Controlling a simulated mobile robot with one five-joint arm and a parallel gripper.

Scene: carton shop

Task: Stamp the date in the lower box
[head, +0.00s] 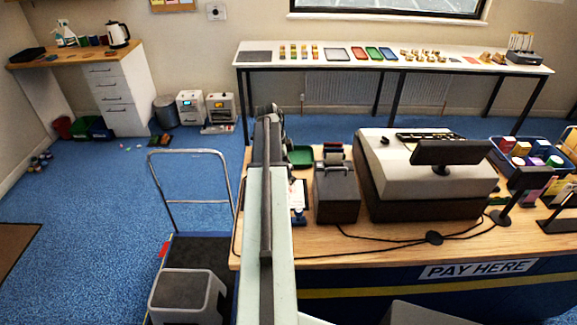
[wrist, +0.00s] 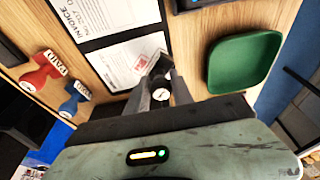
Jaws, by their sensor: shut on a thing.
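In the wrist view my gripper (wrist: 160,92) is shut on a dark stamp (wrist: 161,72) with a pale round mark on its knob. The stamp is over the right end of a white sheet (wrist: 122,62), which bears faint print and a small red mark. Whether it touches the paper cannot be told. Another white sheet (wrist: 108,14), headed INVOICE, lies beside it, both on a black backing (wrist: 92,44). Any printed box under the stamp is hidden. In the head view my arm covers the gripper; part of the paper (head: 299,194) shows beside it.
A red PAID stamp (wrist: 40,73) and a blue stamp (wrist: 75,95) stand left of the papers in the wrist view. A green tray (wrist: 243,62) lies on the right. In the head view a dark grey box (head: 337,194) and the till (head: 425,172) stand right of my arm.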

